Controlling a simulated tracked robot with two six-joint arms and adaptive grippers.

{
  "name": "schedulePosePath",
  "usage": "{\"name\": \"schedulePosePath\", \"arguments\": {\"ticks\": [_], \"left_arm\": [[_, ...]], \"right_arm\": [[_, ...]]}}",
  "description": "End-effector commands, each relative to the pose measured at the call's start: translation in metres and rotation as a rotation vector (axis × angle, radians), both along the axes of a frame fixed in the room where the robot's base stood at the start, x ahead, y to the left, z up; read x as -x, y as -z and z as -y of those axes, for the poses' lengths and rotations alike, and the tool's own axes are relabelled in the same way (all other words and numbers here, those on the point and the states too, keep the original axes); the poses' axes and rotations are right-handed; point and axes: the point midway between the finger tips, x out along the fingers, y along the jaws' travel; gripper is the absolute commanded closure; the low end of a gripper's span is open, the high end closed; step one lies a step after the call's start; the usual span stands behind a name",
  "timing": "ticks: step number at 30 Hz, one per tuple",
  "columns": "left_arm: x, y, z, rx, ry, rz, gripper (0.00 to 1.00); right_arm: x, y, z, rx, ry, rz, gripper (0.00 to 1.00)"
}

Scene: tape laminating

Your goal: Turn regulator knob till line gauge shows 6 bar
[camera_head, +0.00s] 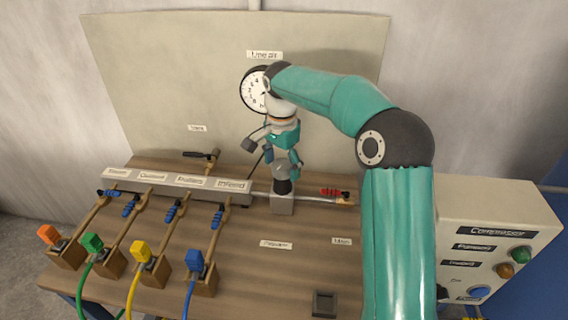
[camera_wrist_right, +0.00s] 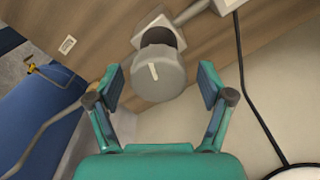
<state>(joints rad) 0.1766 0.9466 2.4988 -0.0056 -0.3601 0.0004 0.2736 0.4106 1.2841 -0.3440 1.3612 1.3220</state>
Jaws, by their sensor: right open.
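The grey regulator knob (camera_head: 281,171) sits upright on a dark neck above a light block (camera_head: 282,205) on the bench. In the right wrist view the knob (camera_wrist_right: 157,74) shows a white mark on its top. My right gripper (camera_head: 283,157) is open above the knob. In the wrist view its two fingers stand on either side of the knob, with visible gaps. The white line gauge (camera_head: 254,92) is on the back panel under the "Line air" label (camera_head: 264,55). My right arm covers its right part, and the needle reading cannot be told. My left gripper is not in view.
A grey manifold (camera_head: 177,183) with several blue-handled valves lies left of the regulator. A red valve handle (camera_head: 333,192) is to its right. Colored connectors and hoses line the front left. The compressor box (camera_head: 490,215) stands at right. A black cable (camera_wrist_right: 243,90) runs beside the gripper.

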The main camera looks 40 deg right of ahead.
Motion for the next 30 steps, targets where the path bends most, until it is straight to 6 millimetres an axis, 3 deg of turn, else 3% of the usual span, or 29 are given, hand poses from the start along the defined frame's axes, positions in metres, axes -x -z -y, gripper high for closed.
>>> {"name": "schedulePosePath", "arguments": {"ticks": [5, 15, 16, 30], "left_arm": [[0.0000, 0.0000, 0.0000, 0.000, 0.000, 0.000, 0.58], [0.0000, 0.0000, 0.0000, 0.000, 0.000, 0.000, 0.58], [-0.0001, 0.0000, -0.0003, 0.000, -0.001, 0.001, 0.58], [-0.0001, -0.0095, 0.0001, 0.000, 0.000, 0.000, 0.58]], "right_arm": [[0.0000, -0.0001, 0.0000, 0.000, 0.000, 0.000, 0.24], [-0.0003, -0.0003, 0.0000, 0.000, 0.000, 0.001, 0.80], [0.0005, -0.0001, 0.0082, 0.000, 0.004, 0.002, 0.80], [-0.0007, -0.0026, 0.0010, 0.002, -0.127, 0.004, 0.80]]}}
